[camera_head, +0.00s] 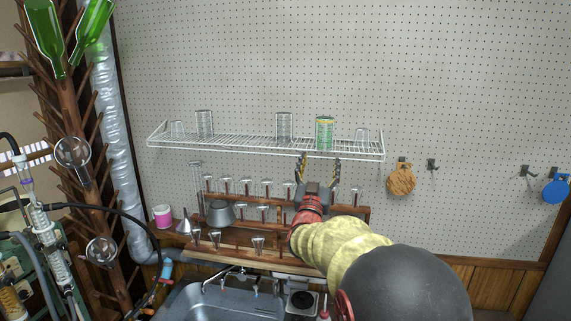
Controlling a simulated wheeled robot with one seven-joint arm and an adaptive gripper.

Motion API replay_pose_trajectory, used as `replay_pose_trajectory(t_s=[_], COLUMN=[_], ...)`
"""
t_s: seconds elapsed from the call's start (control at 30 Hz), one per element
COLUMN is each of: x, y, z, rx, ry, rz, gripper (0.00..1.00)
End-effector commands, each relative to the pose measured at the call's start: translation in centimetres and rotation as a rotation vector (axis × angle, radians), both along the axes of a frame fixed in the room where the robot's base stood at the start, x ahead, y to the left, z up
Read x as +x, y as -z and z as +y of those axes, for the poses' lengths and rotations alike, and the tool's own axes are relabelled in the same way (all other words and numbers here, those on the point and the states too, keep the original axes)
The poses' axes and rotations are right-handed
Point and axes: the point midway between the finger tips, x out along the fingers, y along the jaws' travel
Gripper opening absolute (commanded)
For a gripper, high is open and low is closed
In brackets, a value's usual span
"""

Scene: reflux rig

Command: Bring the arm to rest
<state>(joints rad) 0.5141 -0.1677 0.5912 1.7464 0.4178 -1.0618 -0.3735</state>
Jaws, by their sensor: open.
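My gripper (318,172) is at the end of my arm, which reaches up from the lower right of the head view. Its two dark fingers with yellowish marks point up and stand apart, with nothing seen between them. The fingertips are in front of the front edge of the white wire shelf (270,146); I cannot tell whether they touch it. A green glass with a yellow rim (325,133) stands on the shelf just above and right of the fingers. My arm hides part of the wooden rack behind it.
Clear glasses (284,127) stand on the shelf. Below is a tiered wooden rack (342,213) with several small glass pieces and a grey pot (220,213). A sink (215,300) lies lower. Glassware and hoses crowd the left. A round cork board (401,180) hangs at right.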

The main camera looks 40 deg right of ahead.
Motion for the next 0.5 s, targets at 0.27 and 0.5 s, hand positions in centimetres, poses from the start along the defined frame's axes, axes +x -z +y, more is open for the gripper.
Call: replay_pose_trajectory(t_s=[0.27, 0.5], x=[0.2, 3.4], y=[0.2, 9.1], z=[0.0, 1.2], rx=[0.014, 0.25], ry=[-0.009, -0.144], rz=[-0.003, 0.193], gripper=[0.66, 0.66])
